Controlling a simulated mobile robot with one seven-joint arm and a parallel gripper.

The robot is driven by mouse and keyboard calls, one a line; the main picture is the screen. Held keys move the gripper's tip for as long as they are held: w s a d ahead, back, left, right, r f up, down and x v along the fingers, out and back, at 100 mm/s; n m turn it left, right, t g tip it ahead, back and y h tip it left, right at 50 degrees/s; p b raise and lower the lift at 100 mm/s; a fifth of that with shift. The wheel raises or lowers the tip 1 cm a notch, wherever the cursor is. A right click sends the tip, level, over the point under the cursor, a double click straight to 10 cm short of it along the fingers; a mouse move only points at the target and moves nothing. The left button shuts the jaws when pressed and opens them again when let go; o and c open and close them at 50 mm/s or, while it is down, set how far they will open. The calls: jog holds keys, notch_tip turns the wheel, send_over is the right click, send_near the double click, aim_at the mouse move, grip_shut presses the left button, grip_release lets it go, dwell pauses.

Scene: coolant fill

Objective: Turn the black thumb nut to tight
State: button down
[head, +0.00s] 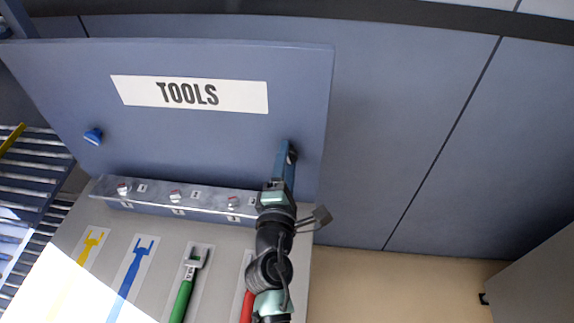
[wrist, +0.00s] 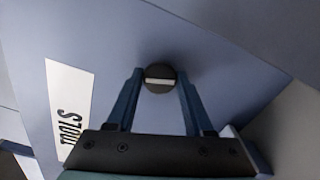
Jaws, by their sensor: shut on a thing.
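The black thumb nut (wrist: 158,72) is a round dark knob with a white bar across its face, on the blue-grey TOOLS panel. In the wrist view it sits between the two blue fingertips of my gripper (wrist: 159,82), and the white bar lies nearly level. My gripper is shut on it. In the head view my gripper (head: 287,158) reaches up to the right part of the panel (head: 220,135), and the fingers largely hide the nut there.
A blue knob (head: 93,136) is on the panel's left side. A metal rail (head: 150,195) with several numbered small knobs runs below the panel. A green-handled tool (head: 184,295) and a partly hidden red one (head: 247,305) lie on the grey board, beside yellow and blue tool shapes.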

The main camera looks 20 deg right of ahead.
jog(key=m+b, duration=0.3)
jog(key=m, duration=0.2)
jog(key=shift+f+m, duration=0.1)
jog(key=shift+m, duration=0.3)
dwell(0.4)
jog(key=shift+c, duration=1.5)
grip_release()
jog(key=b+v, duration=0.3)
jog(key=v, duration=1)
jog(key=shift+b, duration=0.3)
